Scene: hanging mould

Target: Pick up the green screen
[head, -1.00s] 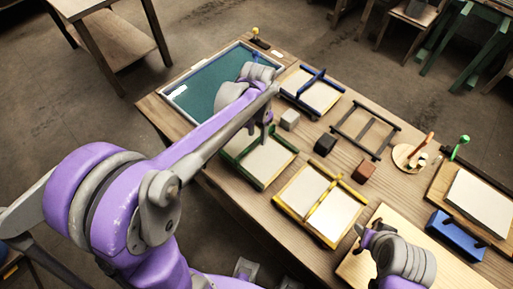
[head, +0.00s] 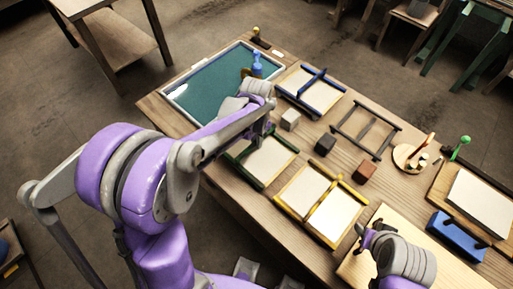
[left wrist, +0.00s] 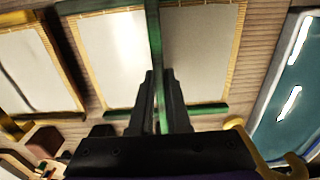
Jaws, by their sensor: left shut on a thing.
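The green screen (head: 266,160) is a pale sheet in a green frame with a green bar, and lies on the table left of centre in the head view. My left gripper (head: 262,130) is over its far side, partly hidden by my own arm. In the left wrist view the green bar (left wrist: 154,30) runs between the two fingers of my left gripper (left wrist: 160,85), shut on it. Lift off the table cannot be told. My right gripper (head: 366,236) is at the lower right, away from the green screen; its fingers are too small to read.
A yellow screen (head: 318,203) lies close in front, a blue screen (head: 310,92) behind. A teal tray (head: 207,88) with a blue-handled tool (head: 257,63) stands at the far left.

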